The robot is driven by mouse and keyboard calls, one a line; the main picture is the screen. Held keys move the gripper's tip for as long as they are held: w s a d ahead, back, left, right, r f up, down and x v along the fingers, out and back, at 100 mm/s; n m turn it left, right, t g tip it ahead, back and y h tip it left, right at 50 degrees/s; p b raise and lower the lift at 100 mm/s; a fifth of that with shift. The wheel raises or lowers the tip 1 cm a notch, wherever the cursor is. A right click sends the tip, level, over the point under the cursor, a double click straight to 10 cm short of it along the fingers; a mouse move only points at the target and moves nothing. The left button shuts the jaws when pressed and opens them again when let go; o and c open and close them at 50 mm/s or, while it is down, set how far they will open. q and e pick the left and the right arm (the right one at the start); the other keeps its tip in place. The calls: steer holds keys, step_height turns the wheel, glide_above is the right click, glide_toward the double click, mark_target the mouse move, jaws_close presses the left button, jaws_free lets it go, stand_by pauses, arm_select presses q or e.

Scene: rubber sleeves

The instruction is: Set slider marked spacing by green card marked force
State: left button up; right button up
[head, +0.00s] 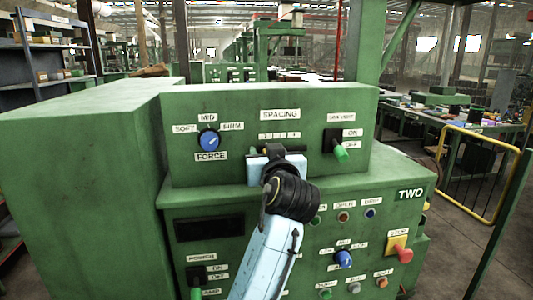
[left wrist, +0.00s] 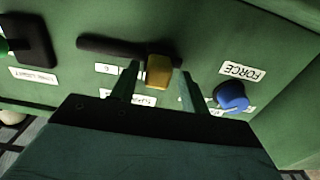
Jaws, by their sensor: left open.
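The spacing slider has a yellow knob (left wrist: 158,72) on a black slot (left wrist: 110,46), near the slot end closer to the FORCE dial in the left wrist view. My left gripper (left wrist: 157,84) is open, one finger on each side of the knob with gaps visible. In the head view my left gripper (head: 277,158) is at the panel under the white SPACING label (head: 280,115) and hides the slider. A blue dial (head: 208,140) has a white FORCE label (head: 211,156); it also shows in the left wrist view (left wrist: 231,96). I make out no green card.
A black switch plate with a green lever (head: 340,154) stands right of the slider. The lower panel has a blue knob (head: 344,259), several buttons, a red stop button (head: 404,254) and another green lever (head: 196,293). A ledge runs below the upper panel.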

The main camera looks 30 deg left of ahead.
arm_select(q)
steer(key=b+v, duration=0.1)
steer(key=v, duration=1.1)
steer(key=shift+s, duration=0.25)
steer(key=shift+d+f, duration=0.1)
steer(key=shift+d, duration=0.1)
